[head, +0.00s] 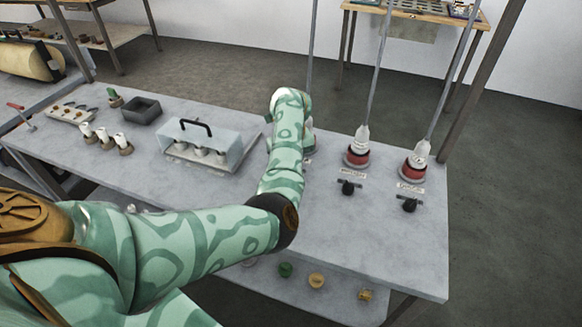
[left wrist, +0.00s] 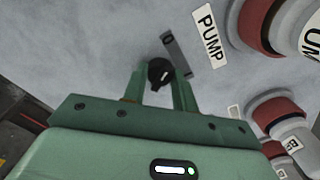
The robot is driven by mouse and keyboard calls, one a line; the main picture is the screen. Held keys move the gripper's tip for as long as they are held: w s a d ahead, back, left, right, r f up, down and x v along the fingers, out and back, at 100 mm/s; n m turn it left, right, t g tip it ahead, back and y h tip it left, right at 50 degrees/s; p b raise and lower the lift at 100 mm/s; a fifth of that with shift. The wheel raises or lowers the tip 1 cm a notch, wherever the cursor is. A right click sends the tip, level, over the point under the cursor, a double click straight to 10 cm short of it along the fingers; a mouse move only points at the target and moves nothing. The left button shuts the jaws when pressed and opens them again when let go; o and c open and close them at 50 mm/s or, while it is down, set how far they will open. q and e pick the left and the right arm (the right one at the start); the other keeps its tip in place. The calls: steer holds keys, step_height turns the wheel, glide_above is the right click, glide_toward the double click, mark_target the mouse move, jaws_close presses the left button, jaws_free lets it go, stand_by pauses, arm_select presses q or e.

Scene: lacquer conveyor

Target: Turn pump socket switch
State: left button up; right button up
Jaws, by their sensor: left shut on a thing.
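The pump socket switch is a small black round knob (left wrist: 160,72) with a white mark, seen in the left wrist view beside a white label (left wrist: 209,36) reading PUMP. A grey strip lies under the knob. My left gripper (left wrist: 159,88) has one green finger on each side of the knob and is shut on it. A red socket (left wrist: 262,25) stands just past the label. In the head view my left arm reaches over the table and hides this switch and the gripper's fingertips. My right gripper is in neither view.
Two more red sockets, one (head: 357,157) nearer and one (head: 411,168) farther right, have plugs with cables rising and black switches (head: 347,188) (head: 409,204) in front. A clear cover (head: 210,140) with a black handle and a dark box (head: 141,110) stand left of my arm.

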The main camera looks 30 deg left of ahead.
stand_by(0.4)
arm_select(q)
steer(key=o, duration=1)
step_height(320, 180, up, 16)
steer(key=p, duration=0.6)
steer(key=shift+r+p, duration=0.2)
steer(key=shift+p, duration=0.15)
